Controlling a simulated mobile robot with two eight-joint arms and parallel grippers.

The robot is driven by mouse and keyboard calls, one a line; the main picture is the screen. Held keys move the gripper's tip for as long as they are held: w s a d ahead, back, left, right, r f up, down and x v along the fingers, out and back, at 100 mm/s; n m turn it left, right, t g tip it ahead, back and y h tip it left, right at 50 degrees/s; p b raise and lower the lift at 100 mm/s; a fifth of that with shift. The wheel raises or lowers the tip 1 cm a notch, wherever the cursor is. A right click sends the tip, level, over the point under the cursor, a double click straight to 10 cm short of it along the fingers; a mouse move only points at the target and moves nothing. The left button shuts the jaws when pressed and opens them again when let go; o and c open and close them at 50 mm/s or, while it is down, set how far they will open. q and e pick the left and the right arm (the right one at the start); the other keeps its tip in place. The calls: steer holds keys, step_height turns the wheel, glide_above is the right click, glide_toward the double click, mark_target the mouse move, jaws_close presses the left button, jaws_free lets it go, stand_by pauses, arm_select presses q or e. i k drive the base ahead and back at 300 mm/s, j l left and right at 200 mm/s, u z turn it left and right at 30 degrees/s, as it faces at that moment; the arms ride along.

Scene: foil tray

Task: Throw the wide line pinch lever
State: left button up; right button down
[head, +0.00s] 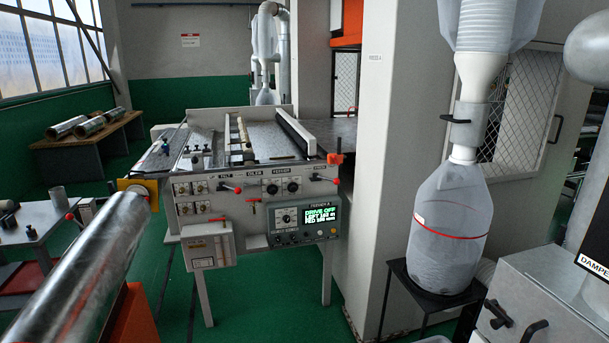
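A grey machine panel (257,188) stands ahead, with several dials and small levers on it. Another red-tipped lever (323,178) is at the upper right. A red handle (254,203) sits between them, lower down. The labels are too small to read, so I cannot tell which is the wide line pinch lever. Neither of my grippers is in view.
A large foil roll (85,275) fills the lower left. A lit display (321,214) is on the panel. A bagged duct (448,225) rests on a black stand (432,292) at right. A white column (395,150) is beside the machine. Green floor (262,310) is open in front.

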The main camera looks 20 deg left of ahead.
mark_target(336, 181)
steer(key=i+j, duration=0.2)
steer(key=i, duration=0.25)
steer(key=i+j, duration=0.25)
steer(key=i, duration=0.15)
steer(key=i+j, duration=0.2)
steer(key=i, duration=0.25)
steer(key=i+j+z, duration=0.35)
steer(key=j, duration=0.3)
steer(key=i+j+z, duration=0.2)
steer(key=j, duration=0.2)
steer(key=i+j+z, duration=0.2)
steer(key=j, duration=0.2)
steer(key=j+z, duration=0.2)
steer(key=j, duration=0.2)
steer(key=i, duration=0.05)
